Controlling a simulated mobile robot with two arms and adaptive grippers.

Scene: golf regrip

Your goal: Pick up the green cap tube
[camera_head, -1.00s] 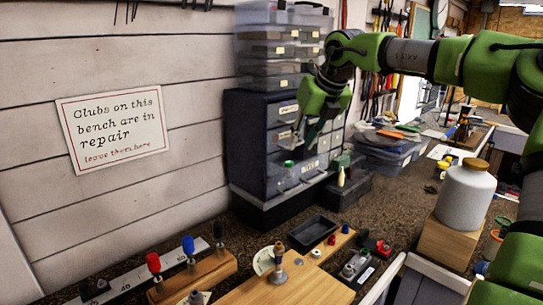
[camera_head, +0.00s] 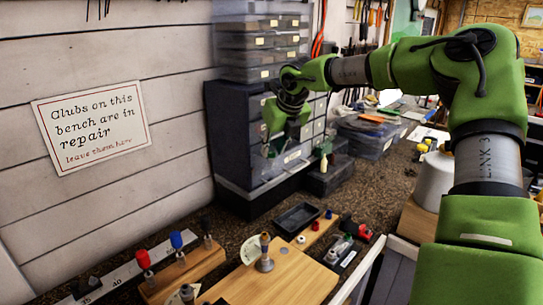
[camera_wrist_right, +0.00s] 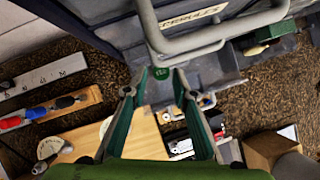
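The green cap (camera_wrist_right: 161,73) of the tube shows end-on between the fingertips in the right wrist view, close to the drawer cabinet. The body of the tube is hidden below its cap there. In the head view my right gripper (camera_head: 280,149) points down in front of the cabinet, and the tube is not clearly visible behind its fingers. In the wrist view its two fingers stand apart, one on each side of the cap, with a narrow gap showing to each. My left gripper is not in view.
The dark drawer cabinet (camera_head: 235,137) stands close behind the gripper. A metal drawer handle (camera_wrist_right: 200,38) crosses the top of the wrist view. A cream bottle (camera_head: 324,162) stands just to the right. A black tray (camera_head: 297,218) and wooden boards (camera_head: 280,280) lie nearer.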

